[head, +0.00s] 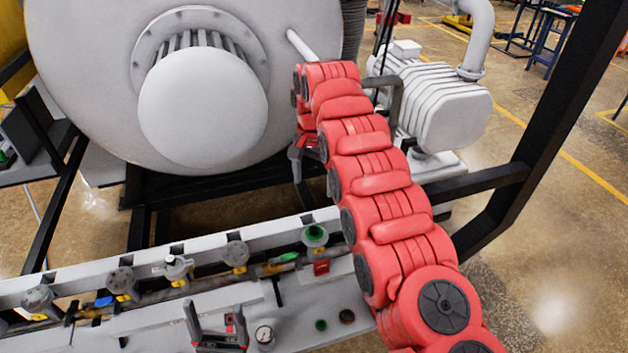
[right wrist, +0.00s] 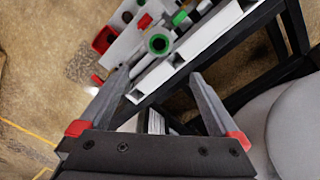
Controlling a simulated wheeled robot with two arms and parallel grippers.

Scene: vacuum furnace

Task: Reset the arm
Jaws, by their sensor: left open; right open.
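My right arm (head: 375,185) is red and reaches up from the lower right to the front of the big grey furnace. Its gripper (head: 297,165) hangs below the bent wrist, above the valve rail and partly hidden by the arm. In the right wrist view this gripper (right wrist: 162,85) has its two fingers wide apart with nothing held between them. My left gripper (head: 214,312) shows at the bottom edge of the head view, over the grey panel. Its fingers point up and stand apart, with nothing between them. The rest of the left arm is out of view.
The furnace (head: 75,60) with its round end cap (head: 203,107) stands behind the valve rail (head: 205,245). The rail carries several valves, including a green-topped one (head: 315,235). A gauge (head: 264,334) sits on the panel. A black post (head: 565,90) and a pump (head: 435,105) stand at right.

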